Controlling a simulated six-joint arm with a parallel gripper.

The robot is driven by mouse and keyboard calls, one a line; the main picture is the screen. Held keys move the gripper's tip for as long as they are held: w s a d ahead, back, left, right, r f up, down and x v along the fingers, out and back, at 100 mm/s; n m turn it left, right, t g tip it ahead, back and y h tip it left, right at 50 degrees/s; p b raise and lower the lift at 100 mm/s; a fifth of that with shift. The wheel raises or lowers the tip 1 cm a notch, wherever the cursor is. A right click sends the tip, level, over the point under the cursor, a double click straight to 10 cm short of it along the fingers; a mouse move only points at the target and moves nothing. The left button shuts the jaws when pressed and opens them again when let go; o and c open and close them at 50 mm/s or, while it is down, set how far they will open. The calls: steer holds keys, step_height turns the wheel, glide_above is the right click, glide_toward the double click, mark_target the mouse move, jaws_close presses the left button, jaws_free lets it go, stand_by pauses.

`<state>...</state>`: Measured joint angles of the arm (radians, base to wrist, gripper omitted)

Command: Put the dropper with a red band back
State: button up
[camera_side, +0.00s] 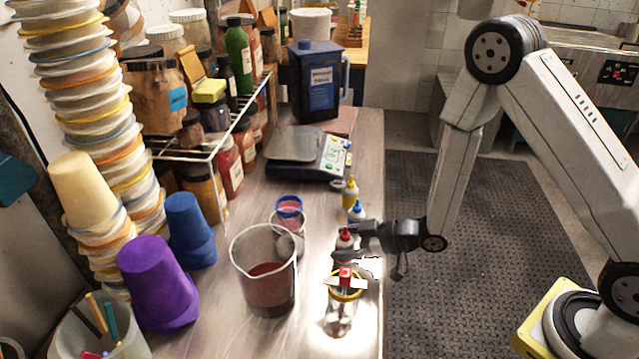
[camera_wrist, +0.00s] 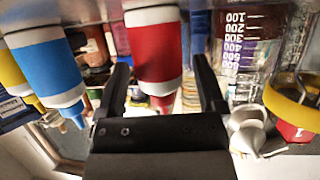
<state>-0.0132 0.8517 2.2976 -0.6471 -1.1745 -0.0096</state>
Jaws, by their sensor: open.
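The dropper with a red band (camera_side: 344,239) is a white bottle with a red middle; in the wrist view its red band (camera_wrist: 155,52) shows large, nozzle pointing down the picture. My gripper (camera_side: 350,243) is open around it, one finger on each side; in the wrist view the fingers of my gripper (camera_wrist: 164,85) show gaps beside the bottle. A blue-banded dropper (camera_side: 357,211) and a yellow-banded dropper (camera_side: 350,191) stand behind it; the blue one (camera_wrist: 48,62) is left of my fingers in the wrist view. The dropper's base is hidden in the side view.
A yellow-rimmed jar (camera_side: 343,315) with a red piece on top stands close in front of my gripper. A beaker of dark red liquid (camera_side: 265,274) and a small cup (camera_side: 289,208) stand left. A scale (camera_side: 307,152) is farther back. The counter's right edge is near.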

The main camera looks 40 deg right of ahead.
steer(key=shift+r, duration=0.15)
steer(key=shift+v, duration=3.8)
steer(key=shift+w+d+h, duration=0.45)
steer(key=shift+d+h, duration=0.25)
steer(key=shift+h, duration=0.2)
steer(key=s+d+r+m+g+h, duration=0.4)
steer(key=s+r+m+g+h, duration=0.2)
steer(key=s+m+g, duration=0.1)
steer(key=shift+s+d+r+m+g, duration=0.35)
steer(key=shift+s+g, duration=0.15)
steer(key=shift+s, duration=0.25)
